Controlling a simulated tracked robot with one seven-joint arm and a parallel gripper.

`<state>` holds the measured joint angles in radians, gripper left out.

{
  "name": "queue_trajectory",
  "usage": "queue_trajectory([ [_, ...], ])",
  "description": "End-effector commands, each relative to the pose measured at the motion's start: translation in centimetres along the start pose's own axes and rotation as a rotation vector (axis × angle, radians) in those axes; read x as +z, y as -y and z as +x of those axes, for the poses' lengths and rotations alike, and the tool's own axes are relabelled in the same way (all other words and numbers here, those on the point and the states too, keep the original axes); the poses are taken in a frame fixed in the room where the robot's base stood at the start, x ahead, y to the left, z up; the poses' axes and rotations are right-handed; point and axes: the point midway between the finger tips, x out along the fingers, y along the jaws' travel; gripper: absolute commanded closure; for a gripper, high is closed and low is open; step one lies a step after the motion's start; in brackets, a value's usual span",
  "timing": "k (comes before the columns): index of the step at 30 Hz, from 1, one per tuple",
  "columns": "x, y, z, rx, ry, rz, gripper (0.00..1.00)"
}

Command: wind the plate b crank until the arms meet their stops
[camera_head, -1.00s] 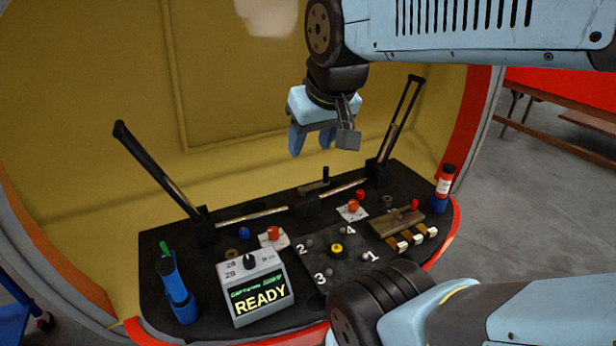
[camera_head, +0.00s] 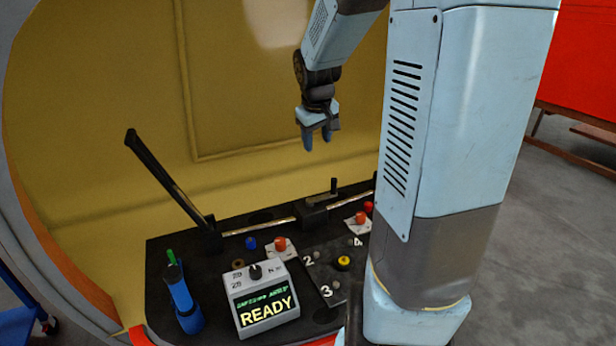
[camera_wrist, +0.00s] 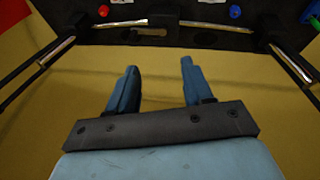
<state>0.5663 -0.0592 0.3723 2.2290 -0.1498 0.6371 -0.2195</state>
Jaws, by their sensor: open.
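The crank (camera_head: 333,187), a small dark upright handle, stands on a dark box (camera_head: 314,215) at the middle back of the black console. In the wrist view a grey-brown bar (camera_wrist: 150,32) lies at the box, probably the crank's lever. Rods run from the box to both sides. The left black arm (camera_head: 165,175) slants up and outward; the right one is hidden behind my arm in the head view. I cannot read a plate b label. My gripper (camera_head: 317,140) is open and empty, above and apart from the crank; its fingers (camera_wrist: 159,68) show spread in the wrist view.
The console (camera_head: 165,262) carries a READY display box (camera_head: 262,298), a blue holder (camera_head: 183,300), red-orange knobs and a yellow button (camera_head: 344,262). A yellow wall (camera_head: 100,190) stands behind. My arm hides the console's right side.

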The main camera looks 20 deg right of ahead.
Motion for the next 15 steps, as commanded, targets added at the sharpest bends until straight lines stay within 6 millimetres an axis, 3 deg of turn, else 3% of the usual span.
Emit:
queue_trajectory([
  [1, -0.5, -0.9, 1.6, -0.011, 0.009, -0.002, 0.49],
  [15, -3.5, -8.1, 13.6, -0.125, -0.015, -0.019, 0.49],
])
